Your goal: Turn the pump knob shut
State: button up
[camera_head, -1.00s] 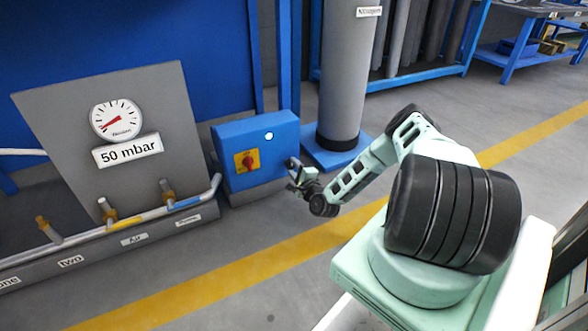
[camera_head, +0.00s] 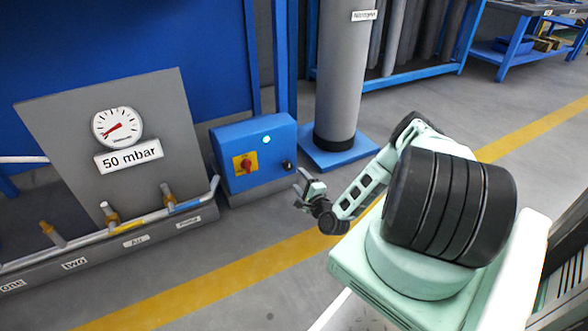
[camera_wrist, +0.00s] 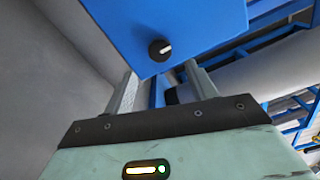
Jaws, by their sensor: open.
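A small black round knob (camera_head: 288,165) sits on the front of the blue box (camera_head: 230,145), at its right. In the wrist view the knob (camera_wrist: 160,50) shows a short white mark, slanted up to the right. My gripper (camera_head: 299,181) is open and empty, just right of and below the knob in the head view, clear of it. In the wrist view my gripper's fingers (camera_wrist: 160,70) stand apart on either side below the knob. The same blue box carries a red switch on a yellow plate (camera_head: 245,164) and a lit lamp (camera_head: 266,139).
A gas cylinder (camera_head: 338,80) on a blue base stands behind and right of the box. A gauge panel (camera_head: 165,100) marked 50 mbar and a pipe rail with valves (camera_head: 185,205) stand left. Grey floor with a yellow line (camera_head: 240,262) lies open in front.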

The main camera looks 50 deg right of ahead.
jog(key=p+v, duration=0.3)
jog(key=v, duration=0.7)
jog(key=shift+s, duration=0.2)
